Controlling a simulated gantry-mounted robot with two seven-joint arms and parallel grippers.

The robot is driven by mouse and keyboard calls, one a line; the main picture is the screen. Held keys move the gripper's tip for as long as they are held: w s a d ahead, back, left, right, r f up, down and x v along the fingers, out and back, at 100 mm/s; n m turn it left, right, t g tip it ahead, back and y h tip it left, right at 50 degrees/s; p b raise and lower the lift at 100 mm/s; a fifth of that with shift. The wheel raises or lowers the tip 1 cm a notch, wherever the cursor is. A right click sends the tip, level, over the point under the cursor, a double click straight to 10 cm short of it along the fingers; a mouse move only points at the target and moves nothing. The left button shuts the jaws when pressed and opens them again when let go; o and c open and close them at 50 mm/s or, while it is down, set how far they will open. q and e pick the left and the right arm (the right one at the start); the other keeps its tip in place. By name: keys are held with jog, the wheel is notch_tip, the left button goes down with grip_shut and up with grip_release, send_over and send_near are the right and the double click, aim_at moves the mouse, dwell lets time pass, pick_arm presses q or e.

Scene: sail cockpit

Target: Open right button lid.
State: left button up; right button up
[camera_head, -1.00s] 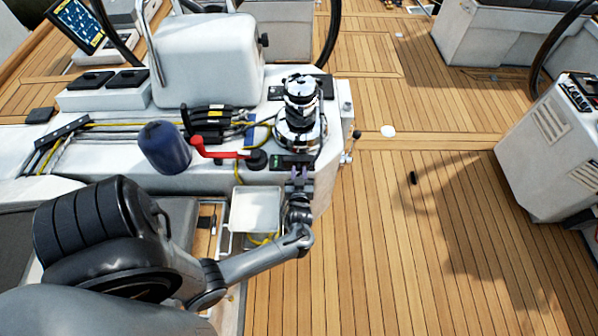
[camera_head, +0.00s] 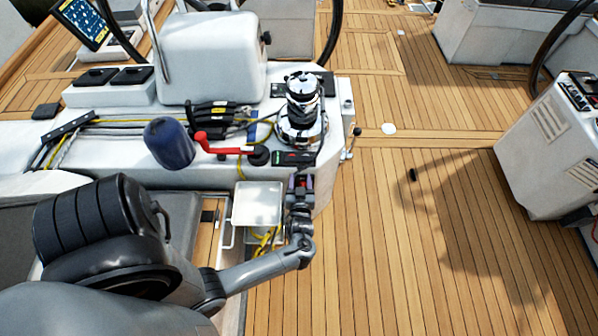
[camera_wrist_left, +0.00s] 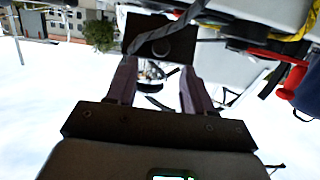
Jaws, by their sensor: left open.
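A black button panel (camera_head: 293,158) with a small green mark lies on the near edge of the white console, just in front of the chrome winch (camera_head: 302,110). My left gripper (camera_head: 301,182) is just below the panel in the head view, open and empty. In the left wrist view, my two purple fingers stand apart (camera_wrist_left: 155,92), and a black plate (camera_wrist_left: 160,30) with a round feature lies beyond their tips. I cannot tell whether the fingers touch the panel or whether a lid is raised. My right gripper is not in view.
A red winch handle (camera_head: 222,149) and a dark blue cylinder (camera_head: 169,143) are left of the panel. A white tray lid (camera_head: 257,205) stands left of my gripper, with yellow rope (camera_head: 266,240) beneath it. Clear teak deck (camera_head: 370,240) is to the right.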

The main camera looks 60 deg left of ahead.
pick_arm(q)
jog(key=v, duration=0.1)
jog(key=p+v, duration=0.1)
jog(key=v, duration=0.3)
jog(key=shift+r+p, duration=0.3)
jog(key=shift+p, duration=0.05)
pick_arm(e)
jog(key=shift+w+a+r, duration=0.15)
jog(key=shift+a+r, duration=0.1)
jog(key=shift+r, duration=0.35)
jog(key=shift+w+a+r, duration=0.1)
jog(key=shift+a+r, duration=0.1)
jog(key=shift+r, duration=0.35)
